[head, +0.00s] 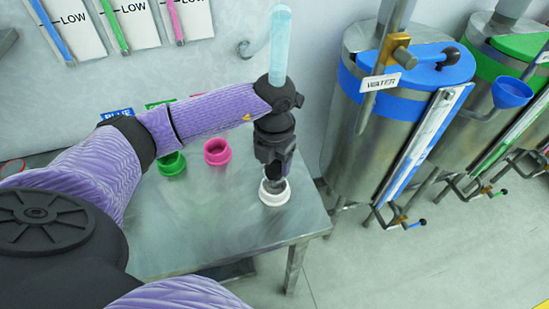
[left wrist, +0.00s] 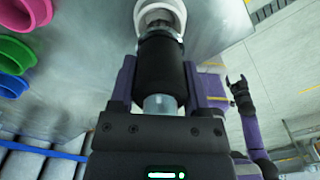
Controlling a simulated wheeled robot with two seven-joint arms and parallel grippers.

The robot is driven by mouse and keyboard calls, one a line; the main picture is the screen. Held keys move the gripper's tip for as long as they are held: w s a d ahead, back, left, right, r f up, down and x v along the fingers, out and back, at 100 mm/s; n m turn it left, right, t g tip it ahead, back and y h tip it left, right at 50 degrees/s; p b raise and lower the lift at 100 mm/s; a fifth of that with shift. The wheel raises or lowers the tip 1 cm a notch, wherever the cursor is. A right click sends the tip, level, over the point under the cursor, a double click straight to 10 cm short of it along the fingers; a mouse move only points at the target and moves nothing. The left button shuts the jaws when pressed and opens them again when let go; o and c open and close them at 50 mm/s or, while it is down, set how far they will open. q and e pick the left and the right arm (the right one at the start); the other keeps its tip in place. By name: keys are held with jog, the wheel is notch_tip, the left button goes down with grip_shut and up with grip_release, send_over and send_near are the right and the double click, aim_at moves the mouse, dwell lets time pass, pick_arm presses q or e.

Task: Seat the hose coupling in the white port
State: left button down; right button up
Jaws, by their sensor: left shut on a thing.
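The white port (head: 276,197) is a ring on the metal table near its right corner. It also shows at the top of the left wrist view (left wrist: 166,8). My left gripper (head: 274,165) points down over it and is shut on the hose coupling (left wrist: 162,75), a black cylinder. The coupling's far end lies at the port's opening and looks lined up with it. I cannot tell how deep it sits. A pale blue tube (head: 281,45) rises above my left wrist. My right gripper (left wrist: 239,92) shows small in the left wrist view, fingers apart, away from the port.
A green port (head: 172,164) and a pink port (head: 217,151) stand left of the white one on the table (head: 215,230). A steel WATER drum (head: 385,120) with a blue band stands right of the table, with another green-topped drum beyond.

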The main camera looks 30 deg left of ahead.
pick_arm(q)
jog(key=shift+f+b, duration=0.4)
jog(key=shift+f, duration=0.2)
jog(key=shift+f, duration=0.15)
jog(key=shift+f+b, duration=0.85)
jog(key=shift+f, duration=0.15)
grip_release()
jog(key=shift+r, duration=0.1)
notch_tip(320, 180, up, 7)
jog(key=p, duration=0.6)
